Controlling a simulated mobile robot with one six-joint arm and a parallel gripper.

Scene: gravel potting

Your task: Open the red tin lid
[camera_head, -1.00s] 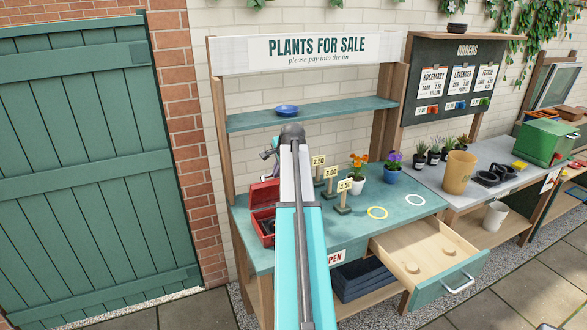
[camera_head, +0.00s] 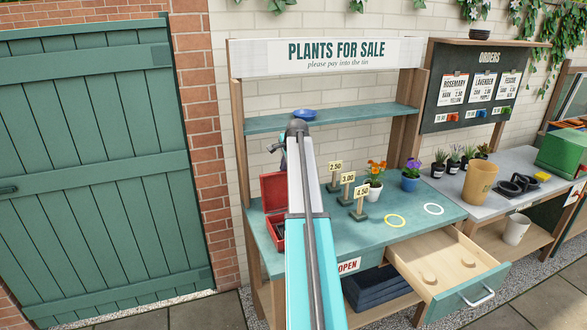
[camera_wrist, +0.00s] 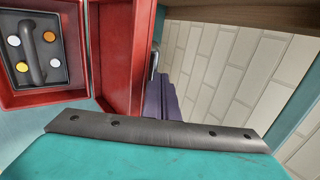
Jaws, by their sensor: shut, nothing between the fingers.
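The red tin (camera_head: 278,229) stands at the left end of the teal counter, partly hidden by my arm. Its red lid (camera_head: 272,192) is open and stands raised at the hinge side. In the wrist view the open tin (camera_wrist: 45,98) shows a dark coin tray with several coins, and the lid (camera_wrist: 117,50) stands up beside it. My gripper (camera_head: 282,152) is mostly hidden behind my arm in the head view, above and behind the lid. In the wrist view its dark ridged fingers (camera_wrist: 164,100) are shut and empty beside the lid's outer face; contact cannot be told.
Price signs (camera_head: 347,188), flower pots (camera_head: 373,190) and two rings (camera_head: 395,221) stand or lie right of the tin. A drawer (camera_head: 450,262) is pulled out at the front right. A shelf (camera_head: 350,118) with a blue bowl (camera_head: 305,113) runs above the counter.

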